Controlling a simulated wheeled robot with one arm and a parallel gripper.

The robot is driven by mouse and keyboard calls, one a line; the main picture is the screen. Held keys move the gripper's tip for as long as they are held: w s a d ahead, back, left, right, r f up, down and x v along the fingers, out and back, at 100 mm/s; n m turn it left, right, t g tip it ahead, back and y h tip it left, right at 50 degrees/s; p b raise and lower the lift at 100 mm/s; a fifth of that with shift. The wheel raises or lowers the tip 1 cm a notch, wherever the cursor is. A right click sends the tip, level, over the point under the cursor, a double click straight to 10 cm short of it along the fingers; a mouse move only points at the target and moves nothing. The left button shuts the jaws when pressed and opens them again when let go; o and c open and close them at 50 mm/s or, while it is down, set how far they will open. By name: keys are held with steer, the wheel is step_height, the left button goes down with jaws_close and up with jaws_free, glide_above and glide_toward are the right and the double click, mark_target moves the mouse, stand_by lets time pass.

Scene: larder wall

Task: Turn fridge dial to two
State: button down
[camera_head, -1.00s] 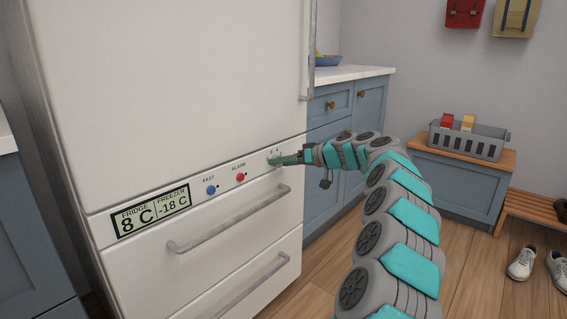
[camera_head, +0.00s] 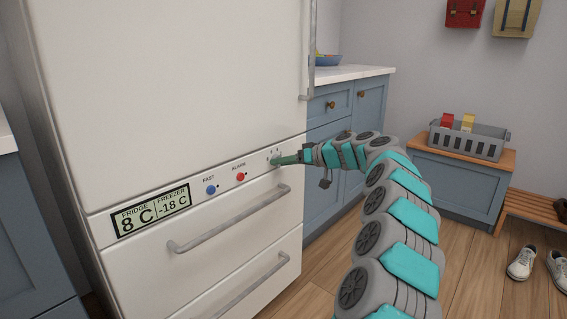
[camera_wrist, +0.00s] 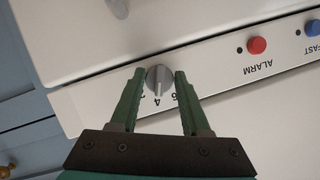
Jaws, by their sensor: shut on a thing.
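The fridge dial (camera_wrist: 159,79) is a round grey knob on the white control strip, seen in the wrist view between the fingertips of my gripper (camera_wrist: 158,76). My green fingers are shut on it, one on each side. The numbers beside the dial appear upside down in the wrist view and are partly hidden; a 4 is readable. In the head view my gripper (camera_head: 277,160) reaches the right end of the strip and hides most of the dial. The display (camera_head: 150,210) reads fridge 8 C and freezer -18 C.
A red ALARM button (camera_head: 241,177) and a blue FAST button (camera_head: 211,190) sit left of the dial. Drawer handles (camera_head: 228,220) stick out below the strip. A blue cabinet (camera_head: 340,130) stands right of the fridge, behind my arm.

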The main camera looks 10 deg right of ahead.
stand_by(0.3)
steer(key=m+y+p, duration=0.1)
steer(key=m+p, duration=0.1)
steer(key=m, duration=0.1)
steer(key=m+y+p, duration=0.2)
steer(key=m, duration=0.1)
steer(key=shift+w+d+f+m+g+y+p, duration=0.1)
steer(key=shift+m+g+y+p, duration=0.2)
steer(key=shift+g, duration=0.1)
stand_by(0.4)
steer(key=shift+c, duration=1.9)
jaws_free()
steer(key=v, duration=0.7)
steer(key=shift+d, duration=0.4)
